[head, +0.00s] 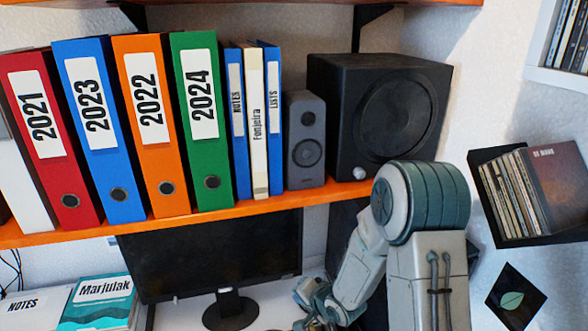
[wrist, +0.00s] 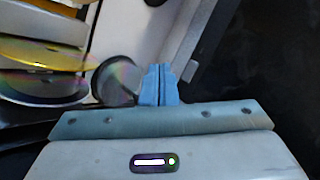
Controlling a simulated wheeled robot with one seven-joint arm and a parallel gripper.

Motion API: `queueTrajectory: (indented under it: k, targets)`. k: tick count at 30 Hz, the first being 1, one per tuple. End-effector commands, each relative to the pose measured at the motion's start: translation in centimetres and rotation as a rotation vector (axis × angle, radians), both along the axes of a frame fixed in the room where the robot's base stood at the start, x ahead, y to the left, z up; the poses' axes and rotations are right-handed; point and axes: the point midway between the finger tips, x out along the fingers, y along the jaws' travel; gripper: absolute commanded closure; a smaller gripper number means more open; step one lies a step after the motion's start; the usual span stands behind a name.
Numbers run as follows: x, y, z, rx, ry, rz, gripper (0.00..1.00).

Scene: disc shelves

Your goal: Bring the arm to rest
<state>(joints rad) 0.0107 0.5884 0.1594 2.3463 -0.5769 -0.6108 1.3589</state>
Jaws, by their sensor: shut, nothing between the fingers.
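My gripper (wrist: 159,75) is shut, its two blue fingers pressed together with nothing between them. In the head view my arm is folded at the right, and the gripper end hangs low near the bottom edge, partly cut off, in front of the desk (head: 275,314). In the wrist view the fingers point toward a pale surface, with a dark round thing just left of the fingertips; I cannot tell whether they touch.
A monitor (head: 210,255) stands left of my arm, below the orange shelf (head: 150,228) with binders. A large black speaker (head: 335,100) stands on the shelf behind my arm. A record crate (head: 510,225) hangs at the right. Yellow discs (wrist: 40,55) show in the wrist view.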

Motion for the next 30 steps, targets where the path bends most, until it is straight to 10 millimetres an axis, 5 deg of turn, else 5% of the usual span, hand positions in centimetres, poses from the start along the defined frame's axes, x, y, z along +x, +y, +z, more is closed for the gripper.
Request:
queueTrajectory:
  k: [7,14,21,30]
  targets:
    - [-0.2,-4.8,5.6,-0.291,-0.051,0.027,1.0]
    - [-3.2,-9.5,11.3,-0.55,-0.031,0.071,1.0]
    - [-8.8,-12.8,16.4,-0.722,0.041,0.15,1.0]
    - [-17.9,-14.3,21.0,-0.806,0.133,0.327,1.0]
